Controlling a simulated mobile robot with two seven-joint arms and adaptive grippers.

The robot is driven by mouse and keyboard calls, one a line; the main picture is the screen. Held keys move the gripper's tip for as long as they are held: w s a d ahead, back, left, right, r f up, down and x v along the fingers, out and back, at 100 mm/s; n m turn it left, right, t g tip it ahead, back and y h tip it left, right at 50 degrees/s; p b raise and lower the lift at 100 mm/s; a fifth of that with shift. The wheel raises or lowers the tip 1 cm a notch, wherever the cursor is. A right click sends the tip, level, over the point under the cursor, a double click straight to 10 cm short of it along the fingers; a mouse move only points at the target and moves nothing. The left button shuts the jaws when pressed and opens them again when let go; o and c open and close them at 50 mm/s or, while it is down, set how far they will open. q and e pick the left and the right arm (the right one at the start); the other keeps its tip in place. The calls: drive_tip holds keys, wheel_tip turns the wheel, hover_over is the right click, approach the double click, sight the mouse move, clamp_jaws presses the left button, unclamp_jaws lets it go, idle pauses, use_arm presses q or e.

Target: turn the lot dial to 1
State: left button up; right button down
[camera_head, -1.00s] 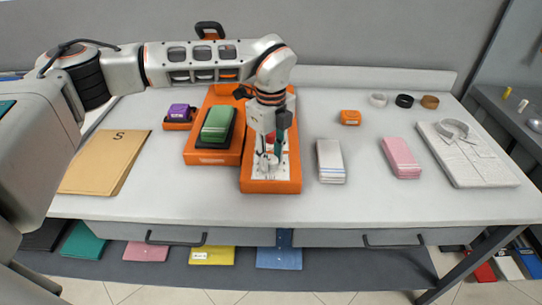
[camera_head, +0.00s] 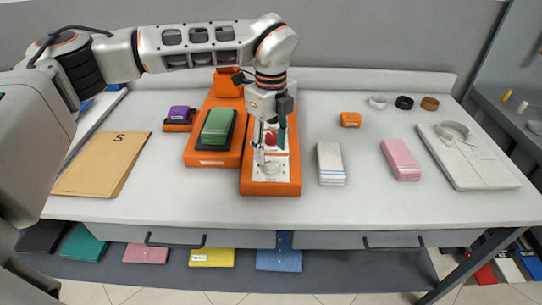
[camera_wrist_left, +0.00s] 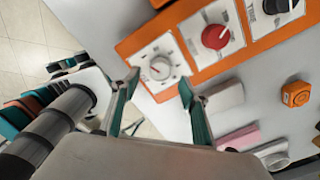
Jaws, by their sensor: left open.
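The orange control panel (camera_head: 248,187) lies on the counter. In the left wrist view, it carries a pale round dial (camera_wrist_left: 160,68) on a white plate with marks around it, too small to read. This dial is at the panel's near end, also visible in the head view (camera_head: 271,169). A red knob (camera_wrist_left: 215,37) and a black knob (camera_wrist_left: 277,5) follow along the panel. My left gripper (camera_wrist_left: 160,84) is open and empty, pointing down above the pale dial, which shows between its fingertips. Contact with it is not visible. My right gripper is not in view.
An orange scale-like base (camera_head: 205,158) bearing a green folded stack (camera_head: 217,126) stands close left of the panel. A white folded stack (camera_head: 331,160) lies close right. Further right are an orange block (camera_head: 350,119), pink stack (camera_head: 401,159) and folded shirt (camera_head: 468,165).

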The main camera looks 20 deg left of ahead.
sight(271, 161)
use_arm(q)
wheel_tip(271, 161, up, 8)
idle(0.5)
